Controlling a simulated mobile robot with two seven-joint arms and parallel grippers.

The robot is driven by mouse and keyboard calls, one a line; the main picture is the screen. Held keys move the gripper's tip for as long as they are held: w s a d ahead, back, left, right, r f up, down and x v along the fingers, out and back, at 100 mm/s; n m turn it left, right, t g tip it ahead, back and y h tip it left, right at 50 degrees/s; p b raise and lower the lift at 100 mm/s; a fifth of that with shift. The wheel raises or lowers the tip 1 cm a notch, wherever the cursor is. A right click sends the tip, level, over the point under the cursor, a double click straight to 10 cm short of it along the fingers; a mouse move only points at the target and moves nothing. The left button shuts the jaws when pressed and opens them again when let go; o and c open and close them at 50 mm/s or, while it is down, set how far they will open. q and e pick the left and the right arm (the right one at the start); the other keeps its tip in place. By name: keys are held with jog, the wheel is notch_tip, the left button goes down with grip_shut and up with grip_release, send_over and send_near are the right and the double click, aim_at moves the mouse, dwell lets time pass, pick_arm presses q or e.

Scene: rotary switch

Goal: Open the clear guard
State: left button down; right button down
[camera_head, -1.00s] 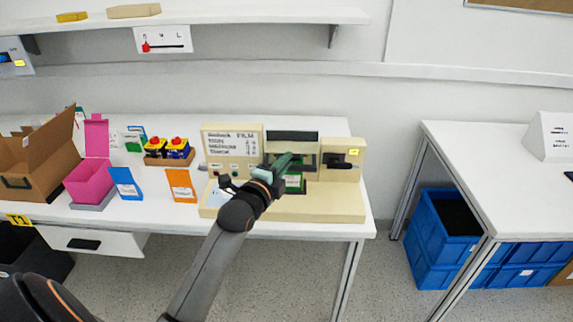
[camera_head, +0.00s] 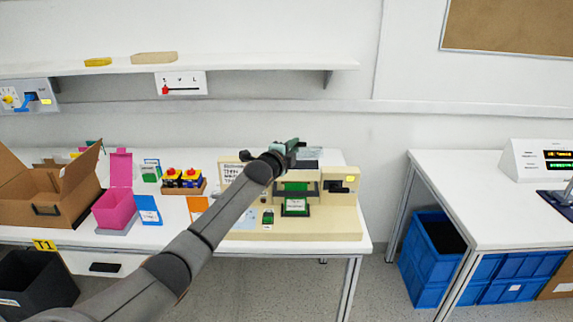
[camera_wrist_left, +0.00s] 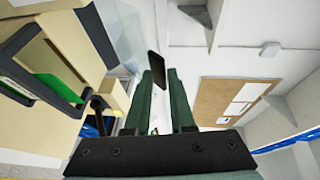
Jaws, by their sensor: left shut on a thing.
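The beige machine (camera_head: 325,229) stands on the white table, with a green area (camera_head: 296,187) in its front recess. The clear guard (camera_head: 311,153) shows as a pale see-through pane raised above the machine, partly hidden by my left gripper (camera_head: 292,146). In the left wrist view a pale see-through sheet (camera_wrist_left: 128,30) lies beyond the machine's top. My left gripper is above the machine, its green fingers (camera_wrist_left: 160,80) closed about a small black handle (camera_wrist_left: 157,68), apparently the guard's. My right gripper is not seen.
A black rotary knob (camera_head: 338,187) is on the machine's right block. A wall shelf (camera_head: 200,66) hangs above. Free room lies right of the machine.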

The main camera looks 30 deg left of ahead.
pick_arm(q)
jog(key=shift+w+a+r, duration=0.35)
jog(key=shift+w+r, duration=0.15)
jog(key=shift+r, duration=0.1)
jog(key=shift+w+a+r, duration=0.35)
jog(key=shift+w+r, duration=0.1)
jog(key=shift+r, duration=0.15)
jog(key=c, duration=1.4)
grip_release()
jog(key=shift+f, duration=0.25)
jog(key=o, duration=0.4)
jog(key=shift+d, duration=0.1)
jog(key=shift+o, duration=0.2)
jog(key=shift+s, duration=0.1)
jog(key=s+d+r, duration=0.1)
jog(key=s+d, duration=0.1)
jog(key=s, duration=1)
jog(key=shift+r+b, duration=0.2)
jog(key=shift+b, duration=0.25)
